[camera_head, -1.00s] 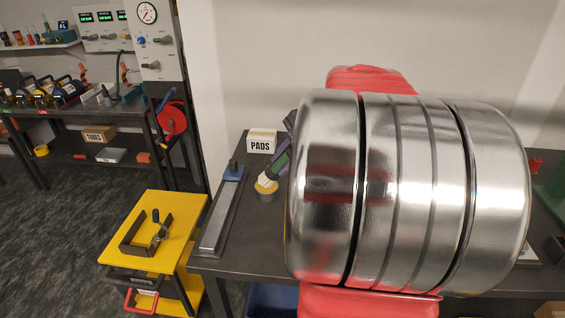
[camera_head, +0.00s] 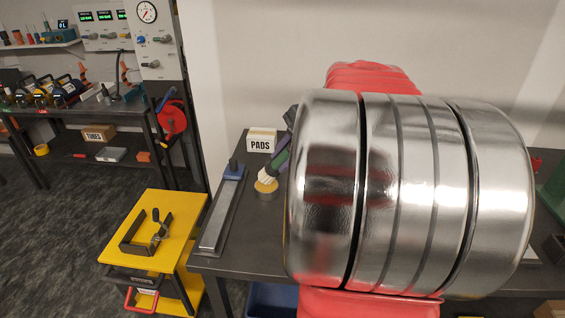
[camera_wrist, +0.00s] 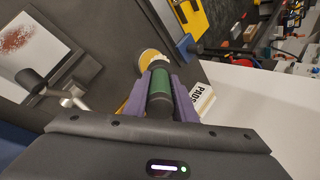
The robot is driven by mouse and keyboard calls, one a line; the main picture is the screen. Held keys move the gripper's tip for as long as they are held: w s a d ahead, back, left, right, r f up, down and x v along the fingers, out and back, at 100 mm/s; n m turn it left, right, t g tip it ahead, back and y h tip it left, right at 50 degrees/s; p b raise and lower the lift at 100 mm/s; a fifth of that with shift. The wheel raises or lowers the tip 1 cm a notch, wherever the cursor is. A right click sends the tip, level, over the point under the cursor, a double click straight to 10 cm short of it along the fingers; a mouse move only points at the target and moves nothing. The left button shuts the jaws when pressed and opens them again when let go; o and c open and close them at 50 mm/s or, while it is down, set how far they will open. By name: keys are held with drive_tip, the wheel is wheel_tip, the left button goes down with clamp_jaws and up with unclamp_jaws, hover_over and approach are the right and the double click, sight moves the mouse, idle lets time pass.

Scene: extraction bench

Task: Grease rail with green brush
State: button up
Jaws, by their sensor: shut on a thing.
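The green brush (camera_head: 281,160) is held by my gripper, with its pale bristles down at a round yellow tin (camera_head: 266,187). I cannot tell whether the bristles touch the grease tin or hang just above it. In the wrist view the purple fingers of my gripper (camera_wrist: 158,80) are shut on the brush's green handle (camera_wrist: 160,97). The bristles show beyond it in front of the tin (camera_wrist: 150,56). The long grey metal rail (camera_head: 222,212) lies on the bench left of the tin, with a blue block (camera_head: 233,172) at its far end.
A PADS box (camera_head: 262,140) stands behind the tin. My arm hides much of the bench's middle. A yellow cart (camera_head: 180,217) with a clamp stands left of the bench. In the wrist view, a pale plate with a rust-brown patch (camera_wrist: 16,40) lies at the left.

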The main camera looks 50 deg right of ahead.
drive_tip(key=shift+r, duration=2.95)
